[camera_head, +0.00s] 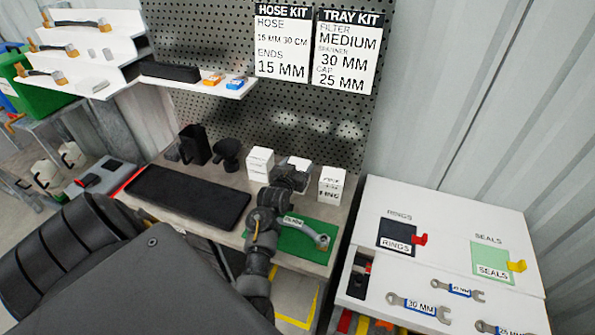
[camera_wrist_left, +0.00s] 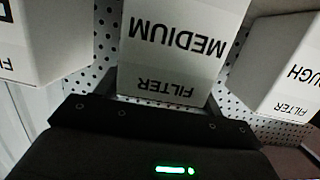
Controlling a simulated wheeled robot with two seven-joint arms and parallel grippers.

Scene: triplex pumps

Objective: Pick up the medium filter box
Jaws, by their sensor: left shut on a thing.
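The medium filter box (camera_wrist_left: 182,35) is white with black lettering that reads upside down in the left wrist view. In the head view only its white top (camera_head: 299,162) shows behind my left gripper (camera_head: 290,178). My left gripper is shut on this box, and its dark body fills the bottom of the left wrist view. I cannot tell whether the box is clear of the bench. My right gripper is not in view.
White filter boxes stand on the left (camera_head: 260,164) and right (camera_head: 331,184), close to the held box. A pegboard (camera_head: 290,125) rises behind.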

